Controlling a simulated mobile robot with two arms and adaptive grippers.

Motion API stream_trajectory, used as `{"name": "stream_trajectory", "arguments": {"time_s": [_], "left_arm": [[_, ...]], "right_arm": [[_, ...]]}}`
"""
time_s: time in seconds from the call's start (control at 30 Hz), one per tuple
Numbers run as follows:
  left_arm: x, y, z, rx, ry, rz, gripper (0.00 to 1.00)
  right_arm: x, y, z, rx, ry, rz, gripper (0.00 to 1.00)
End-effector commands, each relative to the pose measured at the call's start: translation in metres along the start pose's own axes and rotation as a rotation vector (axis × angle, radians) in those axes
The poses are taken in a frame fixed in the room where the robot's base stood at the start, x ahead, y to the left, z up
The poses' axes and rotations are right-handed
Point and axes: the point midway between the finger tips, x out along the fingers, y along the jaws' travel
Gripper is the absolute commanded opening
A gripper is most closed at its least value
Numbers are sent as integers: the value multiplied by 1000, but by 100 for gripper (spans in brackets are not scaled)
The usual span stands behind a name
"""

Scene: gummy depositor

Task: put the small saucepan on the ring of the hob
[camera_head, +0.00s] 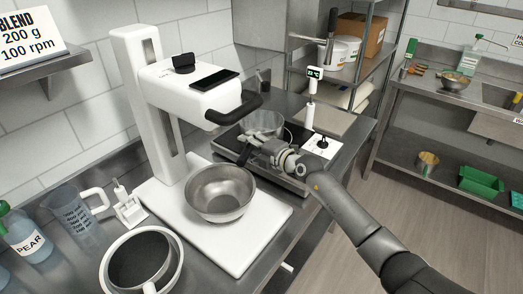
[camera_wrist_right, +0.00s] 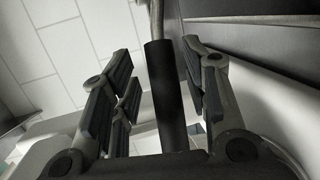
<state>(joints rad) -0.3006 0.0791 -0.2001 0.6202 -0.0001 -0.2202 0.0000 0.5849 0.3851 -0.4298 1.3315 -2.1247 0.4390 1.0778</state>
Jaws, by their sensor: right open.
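The small saucepan (camera_head: 265,121) is a shiny metal pan at the hob (camera_head: 322,147), a flat dark unit with a pale control panel. It appears to stand on the hob's dark top; the ring under it is hidden. My right gripper (camera_head: 250,143) is at the near side of the pan and covers part of it. In the right wrist view, a dark bar that looks like the pan's handle (camera_wrist_right: 165,100) stands between the open fingers (camera_wrist_right: 157,62), with gaps visible on both sides. My left gripper is not in view.
A white mixer stand (camera_head: 150,110) with a metal bowl (camera_head: 220,192) on its base stands left of the hob. A thermometer (camera_head: 314,74) stands behind the hob. A white-rimmed pot (camera_head: 141,258) and a jug (camera_head: 72,210) are at the front left. Floor to the right is clear.

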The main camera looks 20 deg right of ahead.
Motion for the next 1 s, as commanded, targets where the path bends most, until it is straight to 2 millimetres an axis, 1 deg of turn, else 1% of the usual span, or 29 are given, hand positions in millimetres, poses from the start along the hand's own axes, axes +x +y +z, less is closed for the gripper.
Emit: {"name": "stream_trajectory", "arguments": {"time_s": [0.2, 0.4, 0.6, 0.7, 0.8, 1.0], "left_arm": [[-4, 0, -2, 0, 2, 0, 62], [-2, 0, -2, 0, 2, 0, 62], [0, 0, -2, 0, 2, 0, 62], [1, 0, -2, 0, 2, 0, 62], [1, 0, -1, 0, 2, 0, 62], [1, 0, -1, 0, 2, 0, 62]], "right_arm": [[-31, -1, 0, -2, -1, -3, 42], [-69, -3, 0, -1, 0, -3, 42], [-100, -3, 0, -1, -1, -3, 42], [-110, -2, 0, -1, 0, -2, 42], [-116, -2, 0, -1, -1, -2, 42], [-118, -1, 0, -1, 0, -2, 42]]}}
